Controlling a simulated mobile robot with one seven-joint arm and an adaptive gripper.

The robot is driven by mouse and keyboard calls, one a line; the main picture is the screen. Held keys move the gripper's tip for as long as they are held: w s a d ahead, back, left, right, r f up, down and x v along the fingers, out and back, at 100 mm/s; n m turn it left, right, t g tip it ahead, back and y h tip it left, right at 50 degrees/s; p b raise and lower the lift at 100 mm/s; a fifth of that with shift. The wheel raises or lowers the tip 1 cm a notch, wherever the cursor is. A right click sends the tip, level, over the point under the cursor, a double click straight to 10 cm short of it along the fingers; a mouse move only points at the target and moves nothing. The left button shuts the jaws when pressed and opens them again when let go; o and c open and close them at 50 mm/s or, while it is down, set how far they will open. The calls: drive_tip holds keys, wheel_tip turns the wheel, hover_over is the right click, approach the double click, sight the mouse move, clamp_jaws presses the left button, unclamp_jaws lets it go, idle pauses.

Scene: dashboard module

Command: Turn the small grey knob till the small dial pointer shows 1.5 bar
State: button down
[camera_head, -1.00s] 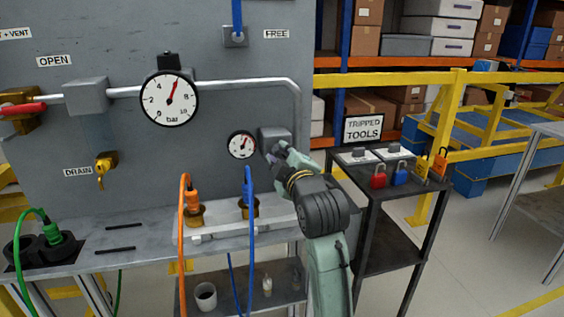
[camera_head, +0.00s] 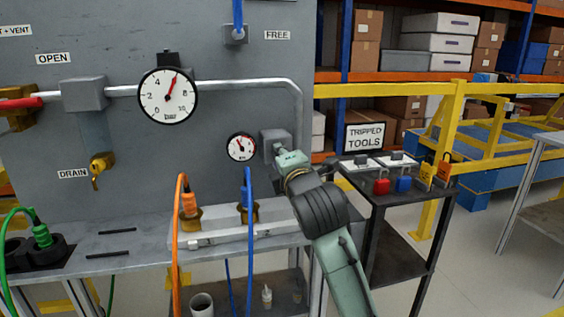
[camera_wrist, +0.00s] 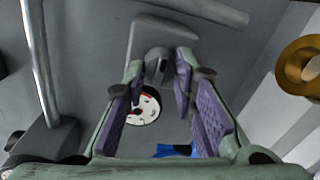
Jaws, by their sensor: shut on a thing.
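The small dial (camera_head: 241,147) is a white-faced gauge with a black rim on the grey panel. Its pointer leans up and to the left; its figures are too small to read. The dial also shows partly in the wrist view (camera_wrist: 145,107), behind my left finger. The small grey knob (camera_wrist: 158,62) sits between my fingertips in the wrist view, in front of its grey housing (camera_wrist: 150,37). My gripper (camera_head: 281,157) is shut on the knob, just right of the small dial. In the head view my gripper hides the knob, and the housing (camera_head: 270,137) shows behind it.
A large gauge (camera_head: 167,96) hangs up-left on the panel. Orange (camera_head: 178,215) and blue (camera_head: 248,190) hoses stand below the small dial. A dark cart (camera_head: 390,205) with padlocks stands right of my arm. A yellow rail (camera_head: 400,78) runs behind.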

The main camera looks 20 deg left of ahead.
idle(0.4)
drive_tip(key=c, duration=1.3)
unclamp_jaws()
drive_tip(key=shift+s, duration=0.1)
drive_tip(key=v, duration=1.1)
drive_tip(key=shift+s+d, duration=0.3)
drive_tip(key=shift+d, duration=0.05)
